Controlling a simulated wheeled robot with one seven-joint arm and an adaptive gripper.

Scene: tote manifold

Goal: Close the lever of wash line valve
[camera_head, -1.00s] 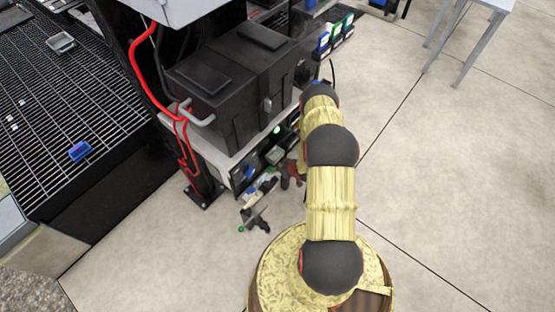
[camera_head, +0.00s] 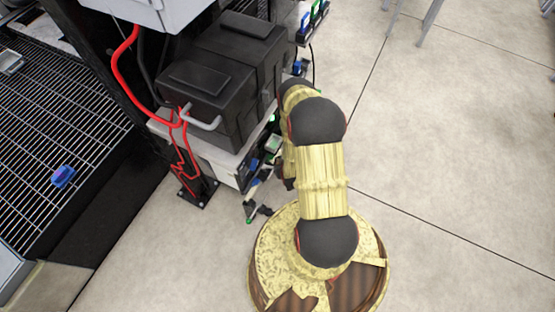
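Small valve fittings (camera_head: 270,145) with blue, green and white parts line the side of the stand below the black tote (camera_head: 212,82). I cannot tell which of them is the wash line valve, or how its lever is set. My arm reaches over to this side and hides part of the fittings. A small dark fitting with a green tip (camera_head: 250,212) sticks out low near the floor. My gripper is hidden behind my arm or too small to make out, so its fingers and any contact are not clear.
A red hose (camera_head: 122,72) and a black post with a floor plate (camera_head: 196,192) stand left of the fittings. A metal grating (camera_head: 50,120) with a blue item (camera_head: 63,176) lies further left. The floor on the right is clear, apart from table legs (camera_head: 430,22) at the back.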

